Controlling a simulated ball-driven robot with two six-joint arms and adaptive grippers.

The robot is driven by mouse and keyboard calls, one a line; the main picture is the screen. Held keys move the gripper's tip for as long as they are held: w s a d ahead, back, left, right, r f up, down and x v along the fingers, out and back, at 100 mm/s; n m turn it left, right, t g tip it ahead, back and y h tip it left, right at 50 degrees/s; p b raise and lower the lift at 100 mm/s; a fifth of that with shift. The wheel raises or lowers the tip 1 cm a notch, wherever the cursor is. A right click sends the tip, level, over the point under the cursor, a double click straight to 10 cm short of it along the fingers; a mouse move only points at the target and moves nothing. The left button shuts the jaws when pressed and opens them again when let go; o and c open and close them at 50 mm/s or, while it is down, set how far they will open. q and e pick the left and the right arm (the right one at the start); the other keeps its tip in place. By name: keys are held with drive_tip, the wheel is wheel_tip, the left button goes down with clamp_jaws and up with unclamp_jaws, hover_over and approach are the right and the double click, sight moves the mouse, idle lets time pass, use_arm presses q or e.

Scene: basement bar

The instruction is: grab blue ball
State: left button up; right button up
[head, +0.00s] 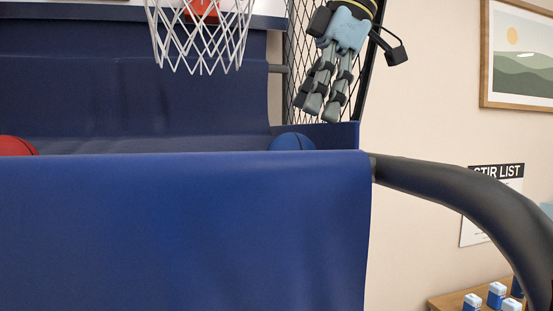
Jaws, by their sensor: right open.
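A blue ball (291,142) sits in the trough of a blue basketball arcade machine, at its right end. Its lower part is hidden behind the front panel. My right gripper (322,112) hangs above and slightly right of the ball, fingers pointing down. It is open and empty, and does not appear to touch the ball. My left gripper is not in view.
The blue front panel (180,230) stands before the trough. A red ball (16,146) lies at the left. A net (200,35) hangs above. A thick dark tube (450,184) curves down at right. A wooden table (450,300) with small boxes stands lower right.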

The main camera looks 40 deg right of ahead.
sight(293, 155)
drive_tip(key=f, duration=0.3)
drive_tip(key=shift+w+a, duration=0.1)
drive_tip(key=shift+a, duration=0.2)
drive_tip(key=x, duration=0.4)
drive_tip(key=shift+f, duration=0.35)
drive_tip(key=shift+w+a+f, duration=0.1)
drive_tip(key=shift+w+f, duration=0.1)
drive_tip(key=shift+f, duration=0.2)
drive_tip(key=c, duration=1.1)
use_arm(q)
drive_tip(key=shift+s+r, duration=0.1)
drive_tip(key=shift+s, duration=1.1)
use_arm(e)
drive_tip(key=shift+c, duration=0.5)
drive_tip(key=shift+r, duration=0.1)
